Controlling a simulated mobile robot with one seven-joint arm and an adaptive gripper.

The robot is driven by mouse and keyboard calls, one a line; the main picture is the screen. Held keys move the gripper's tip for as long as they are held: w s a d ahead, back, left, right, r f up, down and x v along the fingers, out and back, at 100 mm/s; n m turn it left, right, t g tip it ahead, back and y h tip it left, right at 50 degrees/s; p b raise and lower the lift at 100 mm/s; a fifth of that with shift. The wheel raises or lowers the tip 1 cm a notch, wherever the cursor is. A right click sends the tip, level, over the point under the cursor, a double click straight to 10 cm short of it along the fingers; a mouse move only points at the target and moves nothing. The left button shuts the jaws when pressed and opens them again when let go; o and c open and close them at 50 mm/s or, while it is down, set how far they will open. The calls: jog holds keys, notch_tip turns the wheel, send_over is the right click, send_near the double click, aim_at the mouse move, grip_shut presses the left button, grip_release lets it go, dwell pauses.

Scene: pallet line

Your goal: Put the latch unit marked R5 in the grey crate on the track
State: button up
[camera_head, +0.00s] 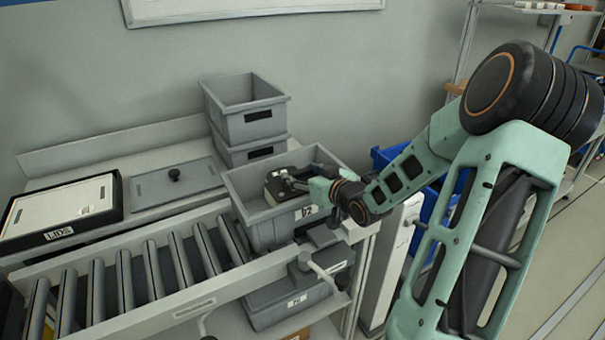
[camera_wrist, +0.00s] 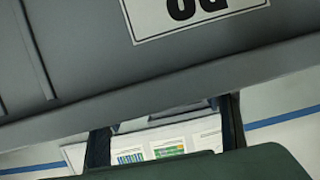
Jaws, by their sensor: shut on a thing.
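The grey crate (camera_head: 240,198) stands at the right end of the roller track, with a white label on its front that seems to read D2. My gripper (camera_head: 293,183) reaches in from the right and is shut on a dark unit with a light top (camera_head: 276,187), at the crate's opening. The unit seems to be the latch unit; no R5 mark is legible, and its height above the crate floor is unclear. In the wrist view, a grey surface with a cut-off label (camera_wrist: 200,12) fills the top; dark fingers show below it.
The roller track (camera_head: 125,285) runs left from the crate. Two stacked grey crates (camera_head: 245,126) stand behind it. A grey lid with a knob (camera_head: 150,190) and a LIDS box (camera_head: 62,213) lie to the left. A blue bin (camera_head: 385,157) is at right.

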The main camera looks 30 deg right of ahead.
jog(key=shift+f, duration=0.15)
jog(key=o, duration=1.4)
jog(key=shift+r, duration=0.4)
jog(key=p+v, duration=0.1)
jog(key=v, duration=0.5)
jog(key=p+v, duration=0.2)
jog(key=v, duration=0.4)
jog(key=shift+r, duration=0.25)
jog(key=shift+w, duration=0.15)
